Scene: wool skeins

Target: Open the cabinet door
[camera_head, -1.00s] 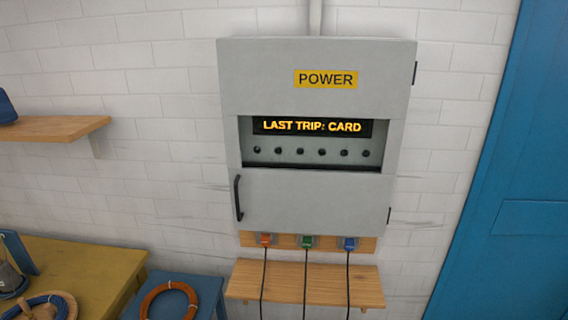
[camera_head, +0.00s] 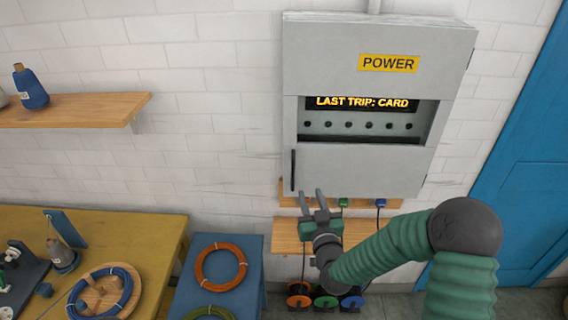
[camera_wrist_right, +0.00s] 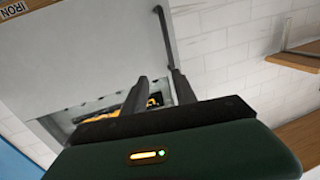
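The grey cabinet (camera_head: 375,100) hangs on the white brick wall with a yellow POWER label. Its door (camera_head: 360,172) looks shut; a window in it shows a lit "LAST TRIP: CARD" display (camera_head: 361,104). The dark bar handle (camera_head: 293,170) is upright at the door's lower left. My right gripper (camera_head: 314,194) is open, just below and right of the handle. In the right wrist view the handle (camera_wrist_right: 166,36) lies beyond the open fingertips (camera_wrist_right: 159,76), its end lining up with the right finger; I cannot tell whether they touch. My left gripper is not in view.
Coloured plugs, one green (camera_head: 343,203), sit under the cabinet above a small wooden shelf (camera_head: 285,237). A yellow table (camera_head: 150,228) and a blue stool (camera_head: 185,290) stand left. A blue door (camera_head: 520,190) is at right. A wall shelf (camera_head: 90,106) is at upper left.

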